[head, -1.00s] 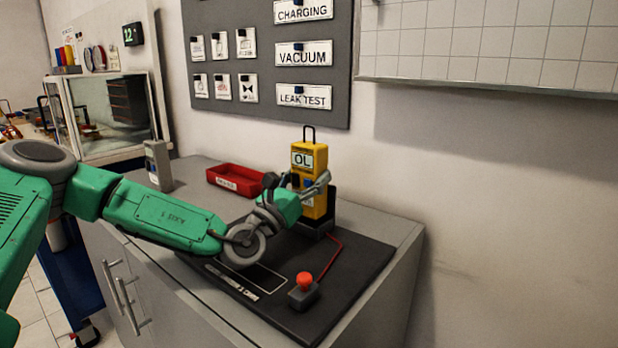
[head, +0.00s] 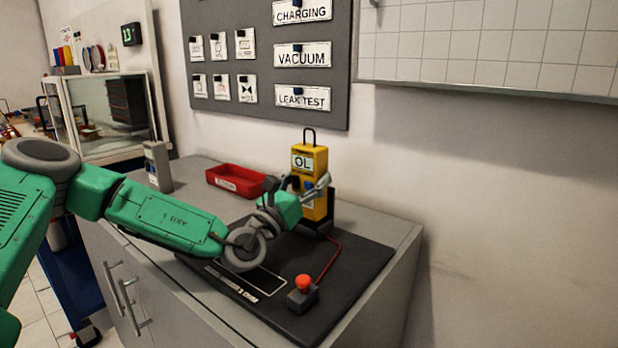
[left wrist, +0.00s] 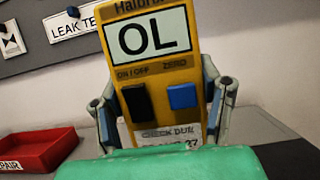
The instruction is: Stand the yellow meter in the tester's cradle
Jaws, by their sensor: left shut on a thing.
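The yellow meter (head: 311,165) stands upright at the back of the black tester mat, its display reading OL. The tester's black cradle (head: 325,222) shows beside and below it; the meter's lower end looks to be in or right at the cradle, but my gripper hides part of this. My left gripper (head: 301,188) is shut on the meter, a finger on each side. In the left wrist view the meter (left wrist: 155,75) fills the middle, with a black and a blue button and a check label. My right gripper is not in view.
The black tester mat (head: 345,275) carries a red button box (head: 303,295) with a red cable. A red tray (head: 236,180) and a grey device (head: 158,166) stand farther left on the grey cabinet. A wall rises close behind the meter.

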